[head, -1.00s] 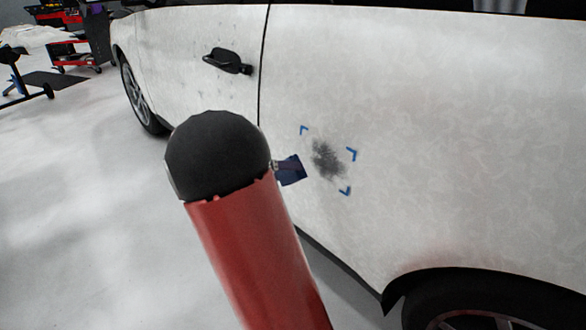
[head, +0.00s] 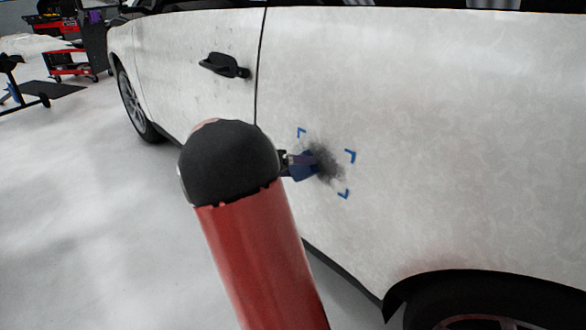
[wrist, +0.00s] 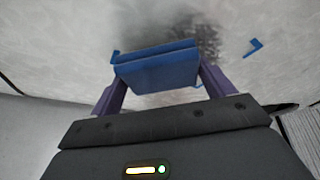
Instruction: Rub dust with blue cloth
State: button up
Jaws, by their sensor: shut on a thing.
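The dust (head: 326,160) is a dark grey smudge on the white car's side panel, framed by blue corner marks (head: 350,156). The blue cloth (wrist: 158,65) is a folded blue pad in my gripper (wrist: 158,72), between its two purple fingers. In the head view the cloth (head: 301,168) overlaps the left edge of the dust, at or very near the panel. In the wrist view the dust (wrist: 190,40) shows just beyond the cloth. My arm hides the marks' lower left side and most of the gripper in the head view.
The white car (head: 450,120) fills the right side, with a black door handle (head: 225,65) left of the dust and a wheel (head: 460,305) at lower right. Red tool carts (head: 68,64) stand far left.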

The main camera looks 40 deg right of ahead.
aim_at(326, 160)
jog(key=shift+d+p, duration=0.45)
jog(key=shift+d, duration=0.5)
dwell(0.3)
jog(key=shift+s+d+p, duration=0.15)
jog(key=shift+s+p, duration=0.15)
jog(key=shift+s, duration=1.7)
jog(key=shift+s+d+p, duration=0.2)
jog(key=shift+s+p, duration=0.15)
jog(key=shift+s, duration=1.6)
jog(key=shift+s+d+p, duration=0.15)
jog(key=shift+s+p, duration=0.15)
jog(key=shift+s, duration=1.7)
jog(key=shift+w+d+r, duration=0.15)
jog(key=shift+d+r, duration=0.05)
jog(key=shift+r, duration=0.65)
jog(key=shift+w+a, duration=0.2)
jog(key=shift+w, duration=1.1)
jog(key=shift+w+a, duration=0.15)
jog(key=shift+w, duration=1.2)
jog(key=shift+w+a, duration=0.2)
jog(key=shift+w, duration=3.05)
jog(key=shift+a+r, duration=0.1)
jog(key=shift+r, duration=0.7)
jog(key=shift+s+d, duration=0.2)
jog(key=shift+s, duration=0.95)
jog(key=shift+s+d, duration=0.15)
jog(key=shift+s, duration=1)
jog(key=shift+s+d, duration=0.15)
jog(key=shift+s, duration=3.6)
